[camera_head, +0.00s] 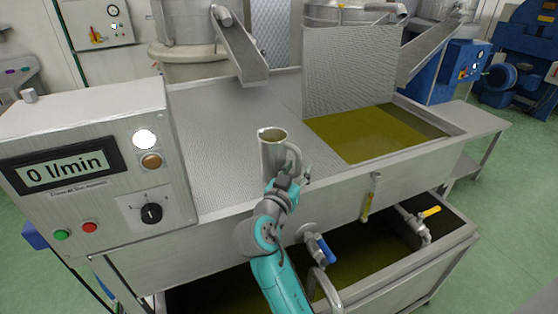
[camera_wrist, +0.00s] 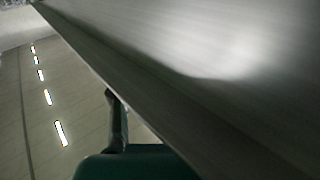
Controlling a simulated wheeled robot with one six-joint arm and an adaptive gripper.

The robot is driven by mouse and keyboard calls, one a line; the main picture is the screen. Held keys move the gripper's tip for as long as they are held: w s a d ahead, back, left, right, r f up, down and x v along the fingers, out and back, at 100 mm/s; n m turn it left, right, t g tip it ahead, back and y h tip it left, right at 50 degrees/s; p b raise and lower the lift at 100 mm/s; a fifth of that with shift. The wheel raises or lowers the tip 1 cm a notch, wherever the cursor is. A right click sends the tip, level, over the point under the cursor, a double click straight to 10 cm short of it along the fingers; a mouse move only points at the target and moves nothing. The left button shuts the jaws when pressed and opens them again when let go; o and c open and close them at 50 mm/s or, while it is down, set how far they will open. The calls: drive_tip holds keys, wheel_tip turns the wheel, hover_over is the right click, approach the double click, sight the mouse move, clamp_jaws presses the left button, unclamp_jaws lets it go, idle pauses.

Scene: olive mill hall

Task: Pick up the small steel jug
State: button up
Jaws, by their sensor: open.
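The small steel jug (camera_head: 271,152) is upright over the perforated steel sheet near the front rim of the tank. Its open top faces up and its handle is on the right side. My gripper (camera_head: 290,182) is at the jug's lower right, by the handle, with its jaws open. I cannot tell whether a finger touches the handle. In the wrist view a smooth steel surface (camera_wrist: 220,60) fills the right side very close up, probably the jug. One dark finger (camera_wrist: 117,122) shows beside it; the other is hidden.
The control box (camera_head: 90,150) reading "0 l/min" stands left of the jug. An upright perforated plate (camera_head: 350,70) and a pool of green oil (camera_head: 375,132) lie to the right. A blue-handled valve (camera_head: 322,247) is below the rim. The sheet behind the jug is clear.

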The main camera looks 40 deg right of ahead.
drive_tip(key=shift+w+d, duration=0.15)
drive_tip(key=shift+d, duration=0.15)
clamp_jaws()
drive_tip(key=shift+r, duration=0.25)
drive_tip(key=shift+r, duration=4.75)
